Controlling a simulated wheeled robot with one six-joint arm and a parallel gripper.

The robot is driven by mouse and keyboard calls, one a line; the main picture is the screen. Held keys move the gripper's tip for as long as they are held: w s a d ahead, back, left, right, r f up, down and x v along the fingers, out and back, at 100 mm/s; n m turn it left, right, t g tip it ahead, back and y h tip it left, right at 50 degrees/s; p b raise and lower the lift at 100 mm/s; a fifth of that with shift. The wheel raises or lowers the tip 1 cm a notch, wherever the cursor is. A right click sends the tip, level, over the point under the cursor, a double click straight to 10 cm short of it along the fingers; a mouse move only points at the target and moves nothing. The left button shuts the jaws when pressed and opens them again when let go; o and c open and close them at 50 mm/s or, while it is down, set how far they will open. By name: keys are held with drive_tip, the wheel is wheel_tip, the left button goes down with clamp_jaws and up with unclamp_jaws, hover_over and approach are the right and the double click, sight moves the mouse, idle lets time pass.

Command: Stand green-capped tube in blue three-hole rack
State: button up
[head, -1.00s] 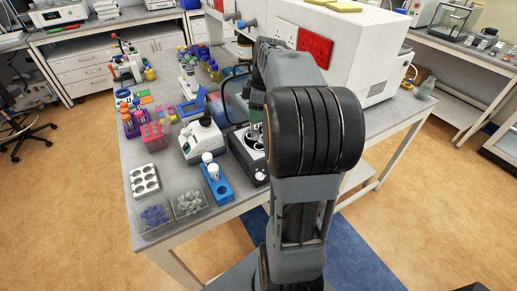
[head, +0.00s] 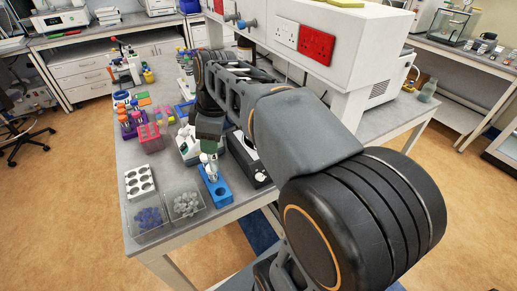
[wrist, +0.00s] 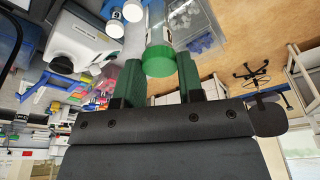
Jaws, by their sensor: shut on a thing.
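The green-capped tube (wrist: 159,58) is clear below its cap and sits between the green fingers of my gripper (wrist: 158,83) in the wrist view. My gripper is shut on it near the cap. In the head view, my gripper (head: 209,147) hangs over the back part of the blue three-hole rack (head: 221,197); the held tube is hard to make out there. The rack's front hole is empty. White-capped tubes (wrist: 115,25) stand close beside the held tube in the wrist view; in the head view my gripper partly covers them.
Bins of blue caps (head: 149,219) and grey caps (head: 187,204) stand left of the rack, with a white holed block (head: 140,181) behind them. A white device (head: 188,149) and a black box (head: 244,157) stand close around my gripper. A pink rack (head: 150,138) is farther back.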

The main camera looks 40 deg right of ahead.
drive_tip(key=shift+a, duration=0.1)
idle(0.3)
drive_tip(key=b, duration=0.4)
hover_over(217, 171)
drive_tip(key=w, duration=0.1)
drive_tip(key=shift+w+d+f, duration=0.1)
drive_tip(key=shift+f, duration=1)
drive_tip(key=shift+d+f, duration=0.1)
drive_tip(key=shift+f, duration=0.95)
drive_tip(key=shift+f+b, duration=1.45)
drive_tip(key=shift+f, duration=0.65)
drive_tip(key=shift+f, duration=0.3)
drive_tip(key=shift+f+b, duration=0.25)
drive_tip(key=shift+b, duration=0.15)
drive_tip(key=shift+f, duration=0.3)
drive_tip(key=shift+f+b, duration=0.45)
drive_tip(key=shift+b, duration=0.15)
drive_tip(key=shift+f, duration=0.3)
